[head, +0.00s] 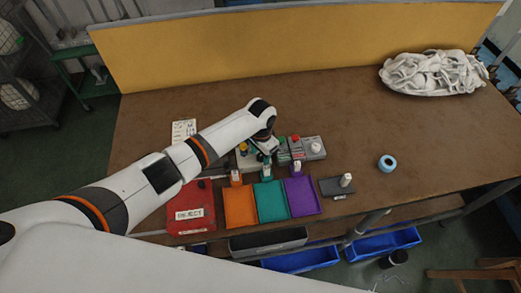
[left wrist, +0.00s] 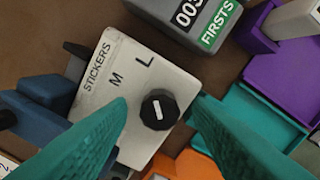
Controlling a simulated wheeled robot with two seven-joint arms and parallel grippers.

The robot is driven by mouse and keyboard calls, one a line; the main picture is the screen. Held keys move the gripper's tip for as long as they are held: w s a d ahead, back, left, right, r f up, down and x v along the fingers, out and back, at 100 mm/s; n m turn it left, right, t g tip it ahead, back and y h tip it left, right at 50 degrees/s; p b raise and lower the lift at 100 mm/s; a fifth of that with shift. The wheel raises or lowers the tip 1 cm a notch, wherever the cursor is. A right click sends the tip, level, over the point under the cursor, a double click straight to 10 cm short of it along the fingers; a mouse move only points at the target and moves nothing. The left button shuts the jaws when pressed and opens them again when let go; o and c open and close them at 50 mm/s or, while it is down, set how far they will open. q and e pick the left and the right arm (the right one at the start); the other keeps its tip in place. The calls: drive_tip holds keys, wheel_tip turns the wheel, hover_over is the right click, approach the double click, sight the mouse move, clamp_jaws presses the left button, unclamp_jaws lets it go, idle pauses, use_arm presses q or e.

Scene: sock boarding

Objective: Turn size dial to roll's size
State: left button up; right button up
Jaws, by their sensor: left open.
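The sticker panel (left wrist: 108,62) is a light plate marked STICKERS, with the letters M and L showing. The size dial (left wrist: 165,121) is a black faceted knob with a short white mark. My left gripper (left wrist: 159,98) has two teal fingers standing apart on either side of the dial, which looks free between them; contact cannot be told. The left finger hides part of the panel. In the head view my left gripper (head: 266,148) is over the devices at mid-table and hides the dial. A light-blue ring-shaped roll (head: 387,163) lies on the right; no size mark is readable.
A grey counter marked FIRSTS (left wrist: 209,22) stands beside the panel. Orange (head: 239,222), teal (head: 272,216) and purple (head: 303,209) trays line the front edge. A red box (head: 191,224) is left of them. A basket of white socks (head: 435,72) sits back right. The table's right middle is mostly clear.

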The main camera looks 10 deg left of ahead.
sight(260, 156)
use_arm(q)
wheel_tip(260, 156, up, 12)
drive_tip(key=b, duration=0.2)
drive_tip(key=shift+f, duration=0.1)
idle(0.6)
